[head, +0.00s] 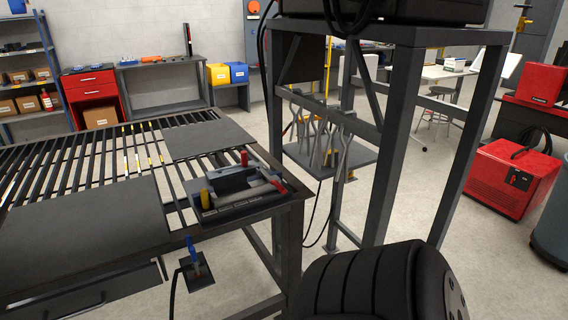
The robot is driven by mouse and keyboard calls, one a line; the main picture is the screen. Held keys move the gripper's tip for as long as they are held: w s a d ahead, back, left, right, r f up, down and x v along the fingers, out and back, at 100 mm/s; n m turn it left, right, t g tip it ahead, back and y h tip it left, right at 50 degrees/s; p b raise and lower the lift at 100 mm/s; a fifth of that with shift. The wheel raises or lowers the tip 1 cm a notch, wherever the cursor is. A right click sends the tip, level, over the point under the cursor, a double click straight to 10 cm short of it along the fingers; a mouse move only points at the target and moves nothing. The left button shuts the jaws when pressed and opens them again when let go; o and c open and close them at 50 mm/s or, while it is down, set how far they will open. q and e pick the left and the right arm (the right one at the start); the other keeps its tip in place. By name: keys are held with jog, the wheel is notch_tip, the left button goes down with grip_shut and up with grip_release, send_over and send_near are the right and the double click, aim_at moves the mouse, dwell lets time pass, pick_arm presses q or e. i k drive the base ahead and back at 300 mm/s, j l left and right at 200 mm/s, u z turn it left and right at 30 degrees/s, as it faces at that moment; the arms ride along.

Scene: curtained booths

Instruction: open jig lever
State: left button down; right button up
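The jig (238,206) is a grey fixture plate with a dark block on it, at the right edge of the slatted metal table. A yellow upright handle (205,199) stands at its near left corner. A red-tipped lever (277,186) lies low along its right side. Another red handle (244,158) stands upright at its back. I cannot tell from this view which lever is open or clamped. Neither of my grippers is in view.
The slatted table (90,160) carries two flat dark plates (209,139). A tall grey metal stand (398,130) with several hanging pliers-like tools (327,135) stands right of it. A red welding machine (513,172) sits at the far right. Open floor lies between.

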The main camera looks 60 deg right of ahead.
aim_at(265, 176)
jog(key=z, duration=1.8)
